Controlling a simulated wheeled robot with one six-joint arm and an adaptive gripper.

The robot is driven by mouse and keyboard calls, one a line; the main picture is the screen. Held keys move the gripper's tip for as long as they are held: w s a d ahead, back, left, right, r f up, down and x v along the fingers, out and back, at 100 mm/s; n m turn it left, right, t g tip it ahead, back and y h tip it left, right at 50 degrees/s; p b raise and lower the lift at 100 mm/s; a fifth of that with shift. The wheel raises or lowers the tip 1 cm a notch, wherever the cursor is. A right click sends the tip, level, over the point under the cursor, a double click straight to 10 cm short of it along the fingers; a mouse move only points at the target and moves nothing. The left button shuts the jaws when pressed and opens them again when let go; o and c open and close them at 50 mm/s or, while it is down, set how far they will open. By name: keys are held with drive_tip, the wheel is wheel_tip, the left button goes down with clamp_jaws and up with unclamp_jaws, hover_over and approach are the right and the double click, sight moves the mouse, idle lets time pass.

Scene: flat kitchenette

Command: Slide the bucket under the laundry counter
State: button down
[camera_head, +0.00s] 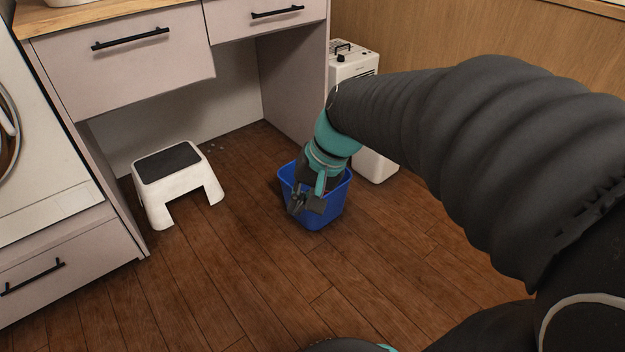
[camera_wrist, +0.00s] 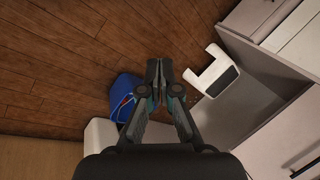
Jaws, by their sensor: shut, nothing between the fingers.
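The blue bucket (camera_head: 318,213) stands upright on the wood floor, in front of the right side panel of the laundry counter (camera_head: 140,72). It also shows in the wrist view (camera_wrist: 123,92), left of my fingers, with something red and light at its rim. My gripper (camera_head: 305,206) is shut and empty. In the head view it overlaps the bucket's near rim; in the wrist view the fingertips (camera_wrist: 159,65) are to the side of the bucket. I cannot tell whether they touch. My arm hides part of the bucket's back.
A white step stool (camera_head: 178,185) with a dark top stands under the counter's left part. A white appliance (camera_head: 372,165) stands behind the bucket by the wood wall. A white front-loading machine (camera_head: 40,150) is at the left. Floor between stool and bucket is clear.

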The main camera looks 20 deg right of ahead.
drive_tip(key=w+d+f+m+t+y+b, duration=0.1)
drive_tip(key=w+d+f+m+y, duration=0.3)
drive_tip(key=w+f, duration=0.5)
drive_tip(key=w+d+f+m+t+y+b, duration=0.15)
drive_tip(key=w+f+m+y, duration=0.35)
drive_tip(key=w, duration=0.6)
drive_tip(key=w+d+f+m+t, duration=0.2)
drive_tip(key=w+d+f+m, duration=0.25)
drive_tip(key=f, duration=0.25)
drive_tip(key=w+d+f+m+t, duration=0.3)
drive_tip(key=d+f, duration=0.3)
drive_tip(key=f, duration=0.2)
drive_tip(key=m+t+h+b, duration=0.2)
drive_tip(key=m+t+h, duration=0.55)
drive_tip(key=m, duration=0.35)
approach(331, 209)
drive_tip(key=b+x, duration=0.1)
drive_tip(key=x, duration=0.6)
drive_tip(key=shift+w+r, duration=0.1)
drive_tip(key=shift+r, duration=0.05)
